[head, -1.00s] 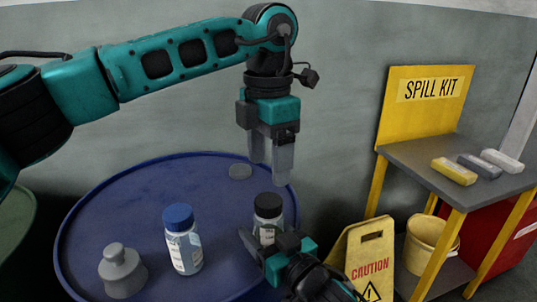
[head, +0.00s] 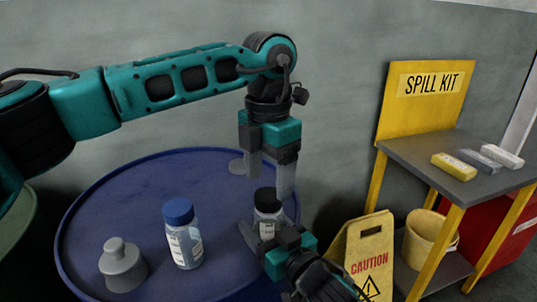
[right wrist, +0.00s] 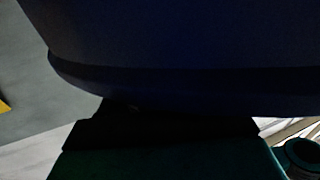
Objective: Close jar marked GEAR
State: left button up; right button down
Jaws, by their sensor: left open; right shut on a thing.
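A clear jar with a black lid (head: 267,228) stands near the right edge of the blue drum top (head: 130,185). Its lid is on top of it; whether it is tight I cannot tell, and its label is too small to read. My right gripper (head: 261,236) is shut on this jar's body from the front. My left gripper (head: 270,180) is open and points down, with its fingertips just above and around the level of the black lid. A second jar with a blue lid (head: 183,235) stands upright to the left.
A grey weight-like object (head: 122,268) stands at the drum's front left. A yellow caution sign (head: 366,250) and the spill kit stand (head: 425,150) are to the right. The right wrist view is mostly dark.

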aim_at(268, 195)
pick_arm(q)
jog(key=shift+f, duration=1.8)
jog(key=shift+c, duration=0.4)
jog(key=c, duration=1)
jog(key=o, duration=1.2)
jog(key=shift+r, duration=0.1)
notch_tip(268, 195, up, 12)
jog(key=shift+f, duration=0.1)
